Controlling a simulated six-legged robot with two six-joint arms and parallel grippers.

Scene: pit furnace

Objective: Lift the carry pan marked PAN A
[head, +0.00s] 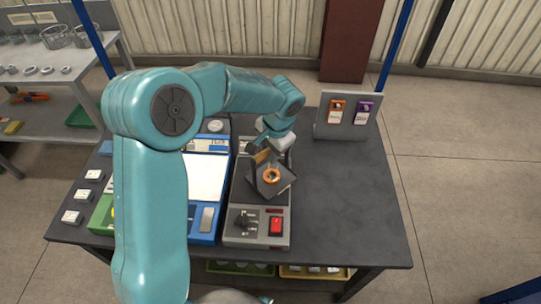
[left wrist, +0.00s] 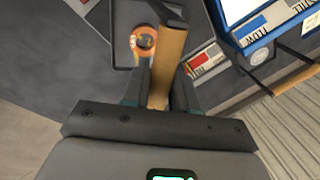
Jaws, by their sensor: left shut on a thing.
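The carry pan (head: 286,188) is a small dark square tray with an upright bracket and a tan handle (head: 262,157). A copper-orange ring-shaped piece (head: 271,175) sits in it. The pan appears slightly tilted over the grey unit; I cannot tell whether it touches it. No PAN A mark is legible. My left gripper (head: 266,148) is shut on the handle. In the left wrist view, the handle (left wrist: 172,50) runs between the fingers (left wrist: 160,88), with the orange piece (left wrist: 145,42) beside it. My right gripper is not in view.
The grey unit (head: 240,236) has a dark knob and a red switch. A blue device (head: 207,237) with a white plate stands to its left. A stand (head: 345,128) with orange and purple tags is at the back right. The dark table's right side (head: 350,210) is clear.

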